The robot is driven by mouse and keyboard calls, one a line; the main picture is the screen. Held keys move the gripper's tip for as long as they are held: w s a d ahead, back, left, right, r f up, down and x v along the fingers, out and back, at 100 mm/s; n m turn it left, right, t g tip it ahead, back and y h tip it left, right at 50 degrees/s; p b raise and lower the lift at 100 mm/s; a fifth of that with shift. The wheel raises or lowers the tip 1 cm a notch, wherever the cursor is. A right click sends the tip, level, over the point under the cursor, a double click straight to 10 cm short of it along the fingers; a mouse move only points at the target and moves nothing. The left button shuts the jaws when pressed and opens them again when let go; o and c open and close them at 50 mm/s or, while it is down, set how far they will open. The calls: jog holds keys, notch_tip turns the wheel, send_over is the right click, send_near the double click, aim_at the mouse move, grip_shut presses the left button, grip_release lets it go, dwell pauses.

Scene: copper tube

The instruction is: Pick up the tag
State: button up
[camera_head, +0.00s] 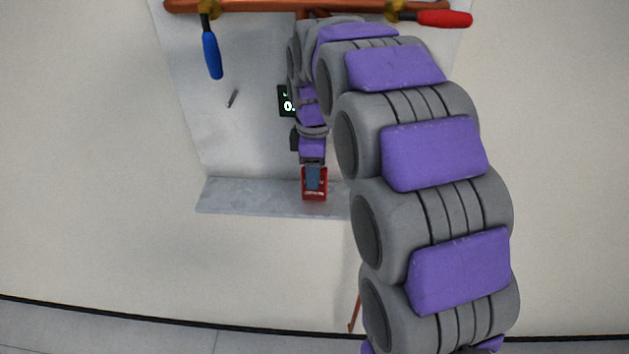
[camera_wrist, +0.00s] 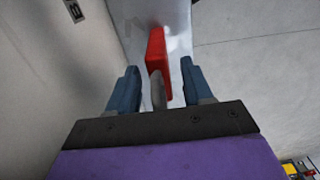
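The red tag (camera_head: 325,194) is at the grey metal shelf (camera_head: 250,197), below the panel. In the wrist view the red tag (camera_wrist: 156,48) is seen edge-on, with a grey piece (camera_wrist: 158,92) extending from it toward my palm. My gripper (camera_head: 313,178) is in front of the tag in the head view and hides part of it. In the wrist view my gripper (camera_wrist: 159,66) is open, with one blue finger on each side of the grey piece. Gaps show on both sides, so neither finger visibly touches it.
The upright panel (camera_head: 255,140) carries a copper pipe (camera_head: 260,6) with a blue-handled valve (camera_head: 211,54) and a red-handled valve (camera_head: 443,18). A small grey peg (camera_head: 232,98) and a dark display (camera_head: 287,101) are on the panel. The shelf's left part is bare.

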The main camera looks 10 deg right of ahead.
jog(key=shift+a, duration=0.3)
jog(key=c, duration=0.4)
jog(key=shift+d, duration=0.6)
grip_shut()
jog(key=shift+a, duration=0.1)
jog(key=shift+a+r, duration=0.15)
jog(key=shift+w+a+r, duration=0.1)
jog(key=shift+a+r, duration=0.1)
jog(key=shift+r, duration=0.3)
jog(key=shift+d+r+b, duration=0.1)
jog(key=shift+r+b, duration=0.4)
jog(key=shift+r, duration=0.45)
jog(key=shift+s+d+r, duration=0.1)
jog(key=shift+s+r, duration=0.1)
jog(key=s+a+r+b, duration=0.1)
jog(key=s+a+b, duration=0.1)
jog(key=s, duration=1.3)
jog(key=shift+s+a+r+b, duration=0.2)
jog(key=shift+s+r+b, duration=0.1)
jog(key=shift+b, duration=0.15)
